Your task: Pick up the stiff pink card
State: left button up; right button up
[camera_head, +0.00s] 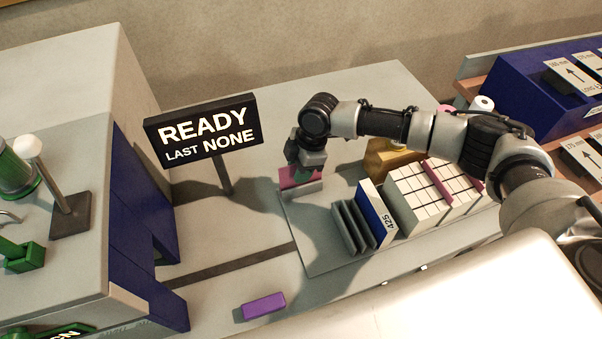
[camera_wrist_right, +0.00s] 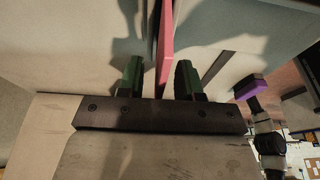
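The pink card (camera_head: 300,177) stands on edge at the left end of the grey board, under my right gripper (camera_head: 308,172). In the right wrist view the card (camera_wrist_right: 165,48) shows as a narrow pink strip between the two green fingers of my right gripper (camera_wrist_right: 160,80). The fingers are apart. The card's lower part is partly hidden in the head view.
Grey dividers (camera_head: 349,228), a blue card marked 425 (camera_head: 376,213) and white gridded blocks (camera_head: 415,198) stand right of the gripper. A READY sign (camera_head: 206,133) stands to its left. A purple block (camera_head: 263,306) lies in front. The table between sign and board is clear.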

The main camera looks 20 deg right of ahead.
jog(key=shift+f, duration=0.2)
jog(key=shift+f, duration=0.25)
dwell(0.4)
grip_shut()
